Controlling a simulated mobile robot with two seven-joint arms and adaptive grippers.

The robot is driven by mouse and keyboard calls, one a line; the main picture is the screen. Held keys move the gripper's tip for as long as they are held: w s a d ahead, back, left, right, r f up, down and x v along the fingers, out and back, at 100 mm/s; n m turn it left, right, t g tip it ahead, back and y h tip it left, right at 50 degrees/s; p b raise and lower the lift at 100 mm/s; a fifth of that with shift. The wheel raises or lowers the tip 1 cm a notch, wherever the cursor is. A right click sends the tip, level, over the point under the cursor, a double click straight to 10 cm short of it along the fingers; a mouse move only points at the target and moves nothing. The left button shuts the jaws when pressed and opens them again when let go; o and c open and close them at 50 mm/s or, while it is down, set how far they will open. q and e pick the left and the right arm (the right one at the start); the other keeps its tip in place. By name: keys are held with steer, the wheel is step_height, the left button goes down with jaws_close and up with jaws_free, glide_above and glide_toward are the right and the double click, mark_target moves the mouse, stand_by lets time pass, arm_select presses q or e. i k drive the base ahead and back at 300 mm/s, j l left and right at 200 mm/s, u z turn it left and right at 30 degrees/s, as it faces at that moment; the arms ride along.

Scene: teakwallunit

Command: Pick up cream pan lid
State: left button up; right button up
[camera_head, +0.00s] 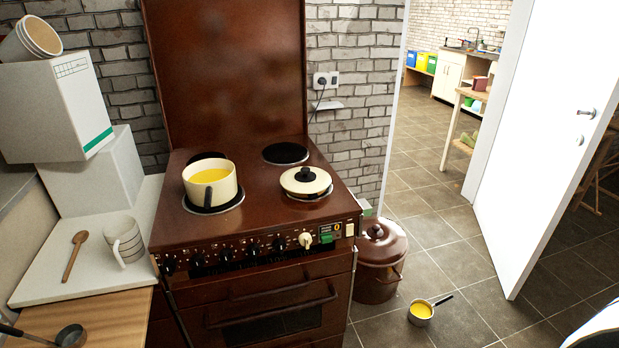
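The cream pan lid (293,183) has a dark round knob and sits on the front right of the brown stove top (247,218). It lies low over a dark burner; I cannot tell whether a shallow pan is under it. A cream pot (224,190) with yellow contents and a dark handle stands on the front left burner, to the left of the lid and apart from it. Neither of my grippers shows in the head view.
A white counter (100,277) at the left holds a striped mug (125,243), a wooden spoon (73,258) and stacked boxes (55,108). A brown lidded pot (378,257) and a small saucepan (421,313) stand on the tiled floor. The white door (540,130) stands open.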

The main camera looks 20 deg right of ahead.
mark_target(300, 180)
steer(key=l+u, duration=0.35)
steer(key=l, duration=2.65)
steer(key=i, duration=0.1)
